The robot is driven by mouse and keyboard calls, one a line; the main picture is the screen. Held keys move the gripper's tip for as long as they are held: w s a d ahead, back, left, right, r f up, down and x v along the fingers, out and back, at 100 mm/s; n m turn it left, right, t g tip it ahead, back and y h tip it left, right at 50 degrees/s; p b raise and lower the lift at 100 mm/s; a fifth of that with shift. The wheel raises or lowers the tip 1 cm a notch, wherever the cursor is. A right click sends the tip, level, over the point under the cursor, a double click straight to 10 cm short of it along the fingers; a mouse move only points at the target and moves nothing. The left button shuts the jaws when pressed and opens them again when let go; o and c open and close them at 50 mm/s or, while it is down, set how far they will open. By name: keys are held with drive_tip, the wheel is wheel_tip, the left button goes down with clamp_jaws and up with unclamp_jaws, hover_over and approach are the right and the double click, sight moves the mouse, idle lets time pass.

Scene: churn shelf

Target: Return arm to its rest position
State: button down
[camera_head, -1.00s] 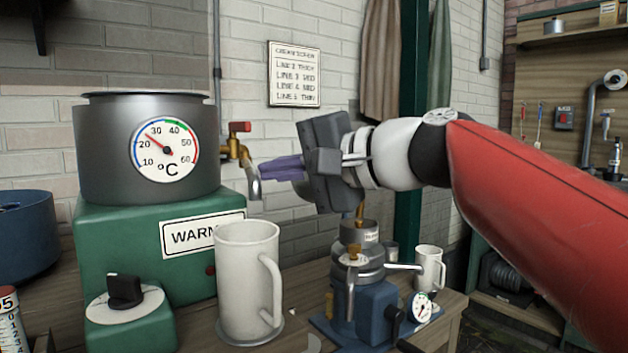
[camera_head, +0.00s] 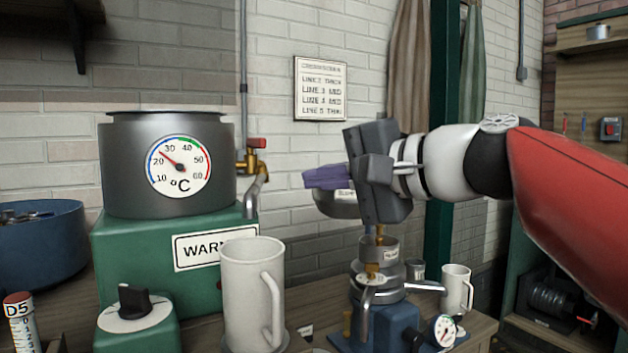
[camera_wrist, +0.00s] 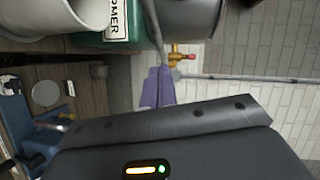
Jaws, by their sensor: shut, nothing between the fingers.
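My gripper (camera_head: 322,177) has purple fingers, closed together and empty, pointing left in the head view. It is in the air in front of the brick wall, above and behind the blue machine (camera_head: 385,322) with its small cup on top. The fingers also show in the wrist view (camera_wrist: 157,88), close together, with the brass tap (camera_wrist: 178,56) beyond their tips. My red and white arm reaches in from the right.
A green warmer (camera_head: 150,245) carries a dark pot (camera_head: 125,180) with a dial, left of my gripper. A large white mug (camera_head: 245,290) stands in front. A small white mug (camera_head: 455,288) stands right of the machine. A blue bowl (camera_head: 40,250) is far left.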

drive_tip(key=s+a+v, duration=0.1)
drive_tip(key=v, duration=0.7)
drive_tip(key=s+d+f+n+g+h, duration=0.1)
drive_tip(key=s+d+f+h, duration=0.2)
drive_tip(key=f, duration=1)
drive_tip(key=s+d+f+n+g+h, duration=0.1)
drive_tip(key=f+h, duration=0.5)
drive_tip(key=f, duration=0.7)
drive_tip(key=s+d+f+n+g+h+p, duration=0.1)
drive_tip(key=s+d+f+h, duration=0.3)
drive_tip(key=f, duration=0.9)
drive_tip(key=s+d+n, duration=0.1)
drive_tip(key=d, duration=0.2)
drive_tip(key=shift+s+n+h, duration=0.2)
drive_tip(key=shift+n+h, duration=0.1)
drive_tip(key=shift+f, duration=0.1)
